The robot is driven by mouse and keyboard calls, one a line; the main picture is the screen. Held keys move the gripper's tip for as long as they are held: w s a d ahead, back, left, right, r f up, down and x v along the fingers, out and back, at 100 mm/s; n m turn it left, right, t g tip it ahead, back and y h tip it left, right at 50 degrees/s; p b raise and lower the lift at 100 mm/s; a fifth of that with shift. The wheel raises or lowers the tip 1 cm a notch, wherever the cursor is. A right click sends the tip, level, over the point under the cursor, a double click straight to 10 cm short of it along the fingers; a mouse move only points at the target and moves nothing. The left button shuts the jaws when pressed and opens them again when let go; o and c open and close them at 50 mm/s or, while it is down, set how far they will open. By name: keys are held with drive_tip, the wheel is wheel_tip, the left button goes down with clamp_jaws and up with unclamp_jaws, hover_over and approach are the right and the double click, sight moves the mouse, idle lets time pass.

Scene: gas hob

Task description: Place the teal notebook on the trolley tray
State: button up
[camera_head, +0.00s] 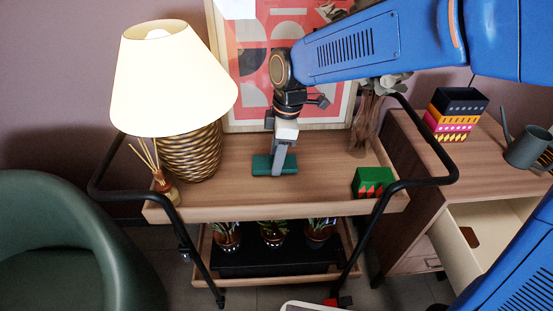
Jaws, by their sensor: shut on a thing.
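The teal notebook (262,166) is a small dark teal block low over the middle of the wooden top tray of the trolley (225,205). I cannot tell whether it touches the tray. My gripper (279,170) points down from above and is shut on the notebook. The fingers hide part of the notebook's middle.
A lamp (170,80) and a reed diffuser (165,185) stand on the tray's left side. A green and red box (372,182) is at the right front. A framed print (250,60) and a vase of dried stems (367,120) stand behind. An open drawer (490,230) is at right.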

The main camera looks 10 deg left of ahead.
drive_tip(key=shift+f, duration=0.5)
drive_tip(key=shift+f, duration=0.1)
drive_tip(key=o, duration=1.1)
drive_tip(key=shift+c, duration=0.2)
wheel_tip(320, 180, up, 12)
drive_tip(key=d, duration=0.1)
drive_tip(key=shift+w+d, duration=0.2)
drive_tip(key=shift+d, duration=0.2)
